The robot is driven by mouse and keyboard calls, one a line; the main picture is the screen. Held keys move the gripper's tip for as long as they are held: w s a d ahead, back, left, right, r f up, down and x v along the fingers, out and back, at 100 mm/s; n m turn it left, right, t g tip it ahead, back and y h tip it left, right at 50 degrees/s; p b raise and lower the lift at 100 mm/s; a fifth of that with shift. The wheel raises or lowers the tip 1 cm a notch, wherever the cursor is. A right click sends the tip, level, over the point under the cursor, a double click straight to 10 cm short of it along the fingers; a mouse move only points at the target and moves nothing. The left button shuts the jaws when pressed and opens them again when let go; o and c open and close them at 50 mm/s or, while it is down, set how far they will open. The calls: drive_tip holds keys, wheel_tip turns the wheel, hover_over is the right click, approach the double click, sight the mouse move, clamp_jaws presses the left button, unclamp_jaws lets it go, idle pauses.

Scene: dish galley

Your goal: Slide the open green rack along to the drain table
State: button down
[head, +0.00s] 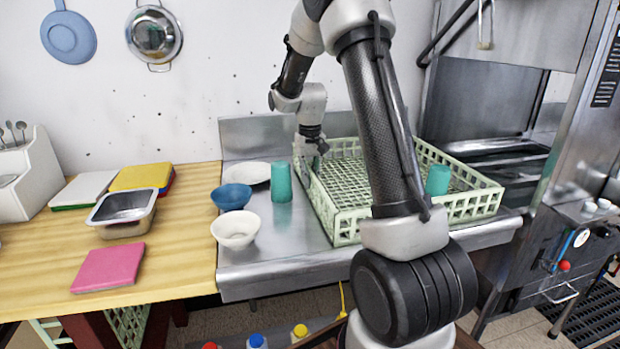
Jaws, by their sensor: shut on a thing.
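The open green rack (345,228) is a pale green lattice tray. It sits on the steel table (285,268), in the middle right of the head view. A teal cup (438,180) stands inside it at the right. My gripper (312,158) is at the rack's left wall, near the far left corner, and is shut on that wall. The fingertips are small and partly hidden. My arm crosses in front of the rack and covers part of its middle and near side. I cannot tell whether a separate drain table is in view.
Left of the rack stand another teal cup (281,182), a blue bowl (231,196), a cream bowl (235,230) and a white plate (248,173). A steel dishwashing machine (480,95) is at the right. A wooden counter (185,260) adjoins at left.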

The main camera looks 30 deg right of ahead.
drive_tip(key=c, duration=1.4)
unclamp_jaws()
drive_tip(key=shift+c, duration=0.2)
wheel_tip(320, 180, up, 12)
